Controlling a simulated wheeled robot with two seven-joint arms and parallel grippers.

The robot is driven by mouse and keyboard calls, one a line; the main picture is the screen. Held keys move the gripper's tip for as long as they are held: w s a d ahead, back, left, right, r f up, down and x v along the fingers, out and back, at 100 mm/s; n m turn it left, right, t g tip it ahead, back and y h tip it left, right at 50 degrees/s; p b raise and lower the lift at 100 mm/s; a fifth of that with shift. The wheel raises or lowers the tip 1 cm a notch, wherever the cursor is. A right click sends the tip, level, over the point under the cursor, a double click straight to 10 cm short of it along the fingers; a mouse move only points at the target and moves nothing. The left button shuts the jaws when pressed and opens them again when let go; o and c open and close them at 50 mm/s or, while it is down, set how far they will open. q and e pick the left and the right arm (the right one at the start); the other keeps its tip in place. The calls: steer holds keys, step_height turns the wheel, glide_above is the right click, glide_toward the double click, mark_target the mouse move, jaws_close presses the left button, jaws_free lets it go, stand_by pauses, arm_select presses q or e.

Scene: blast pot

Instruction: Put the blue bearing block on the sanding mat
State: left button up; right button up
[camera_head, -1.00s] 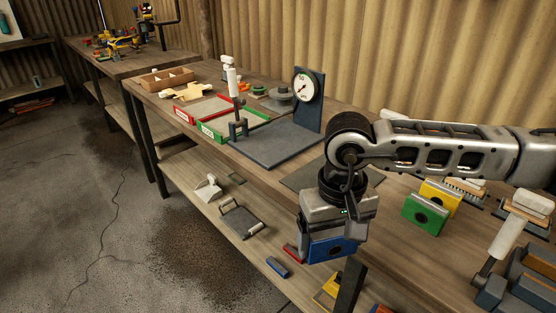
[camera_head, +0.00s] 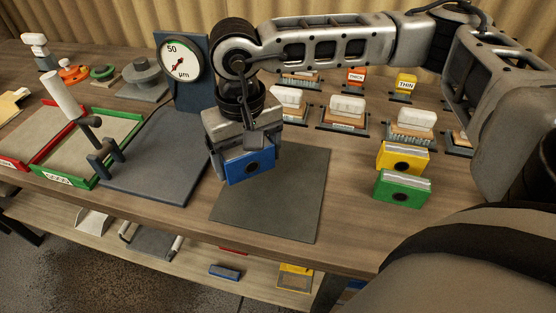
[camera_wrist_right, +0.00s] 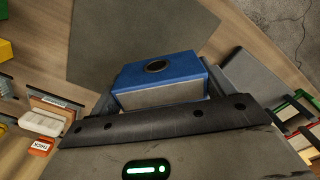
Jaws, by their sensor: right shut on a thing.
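The blue bearing block (camera_head: 250,167), with a dark round bore in its face, is held in my right gripper (camera_head: 247,148), which is shut on it. The block appears over the upper left part of the flat grey sanding mat (camera_head: 287,212); I cannot tell whether it touches. In the right wrist view the blue block (camera_wrist_right: 155,70) sits in the jaws, with the mat (camera_wrist_right: 125,35) behind it. My left gripper is not in view.
A dark plate (camera_head: 155,170) with a dial gauge (camera_head: 180,59) stands left of the mat. Yellow (camera_head: 402,157) and green (camera_head: 402,188) bearing blocks stand to the right. Several brushes and labelled blocks line the back. The mat's front and right parts are clear.

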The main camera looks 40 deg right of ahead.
steer(key=shift+s+r+m, duration=0.25)
steer(key=shift+r+m, duration=0.1)
steer(key=shift+m, duration=0.55)
steer(key=s+d+r+m+b, duration=0.1)
steer(key=s+r+m+b, duration=0.3)
steer(key=m, duration=1.1)
steer(key=s+d+r+m+b, duration=0.1)
steer(key=s+r+m, duration=0.35)
steer(key=m, duration=0.95)
steer(key=m+p, duration=0.5)
steer(key=m, duration=0.9)
glide_above(275, 180)
steer(key=s, duration=0.1)
step_height(275, 180, down, 9)
steer(key=shift+f, duration=0.1)
steer(key=shift+w+f, duration=0.2)
steer(key=f, duration=0.3)
steer(key=shift+w, duration=0.3)
steer(key=shift+f, duration=0.35)
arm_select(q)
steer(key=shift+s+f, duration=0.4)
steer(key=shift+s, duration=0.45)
